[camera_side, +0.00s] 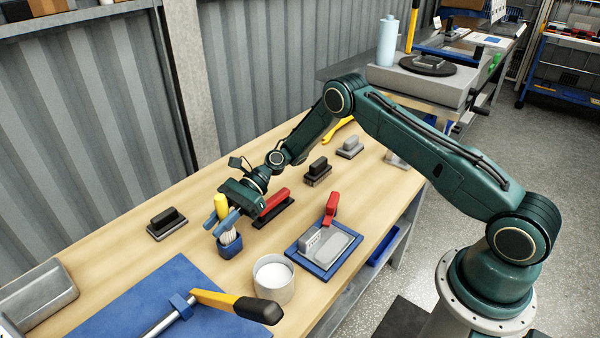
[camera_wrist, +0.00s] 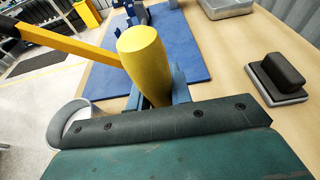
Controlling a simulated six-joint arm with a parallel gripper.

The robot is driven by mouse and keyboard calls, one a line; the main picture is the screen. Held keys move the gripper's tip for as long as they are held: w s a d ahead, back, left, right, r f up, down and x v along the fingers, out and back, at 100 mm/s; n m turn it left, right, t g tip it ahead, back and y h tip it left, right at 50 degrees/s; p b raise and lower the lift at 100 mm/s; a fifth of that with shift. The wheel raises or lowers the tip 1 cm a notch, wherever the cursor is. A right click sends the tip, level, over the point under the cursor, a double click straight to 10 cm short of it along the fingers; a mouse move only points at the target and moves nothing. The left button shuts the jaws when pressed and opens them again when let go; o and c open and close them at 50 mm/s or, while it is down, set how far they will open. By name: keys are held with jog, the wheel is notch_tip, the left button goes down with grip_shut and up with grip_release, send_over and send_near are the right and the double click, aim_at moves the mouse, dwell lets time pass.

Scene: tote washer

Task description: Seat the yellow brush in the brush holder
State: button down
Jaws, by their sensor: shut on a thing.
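My gripper (camera_side: 222,218) is over the left part of the bench, its blue fingers shut on the yellow brush (camera_side: 221,203). The brush looks roughly upright, with its handle rising above the fingers and pale bristles below them. A small dark blue cup, apparently the brush holder (camera_side: 231,251), stands on the bench directly below. The bristles show at its mouth; how deep they reach is hidden by the cup wall. In the wrist view the yellow handle (camera_wrist: 144,58) stands between the blue fingers (camera_wrist: 158,92), and the bristles and holder are hidden.
A white-filled round tub (camera_side: 273,280) stands close to the right of the holder. A blue mat (camera_side: 150,310) with a yellow-handled tool (camera_side: 225,301) lies in front. A black-handled block (camera_side: 166,222) is to the left, and a red-handled tool (camera_side: 273,203) lies just behind my gripper.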

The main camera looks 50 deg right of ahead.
jog(key=shift+f, duration=0.3)
jog(key=shift+f, duration=0.55)
jog(key=shift+f, duration=0.15)
dwell(0.3)
jog(key=c, duration=1.2)
grip_release()
jog(key=shift+o, duration=0.5)
jog(key=o, duration=0.5)
jog(key=shift+d, duration=0.15)
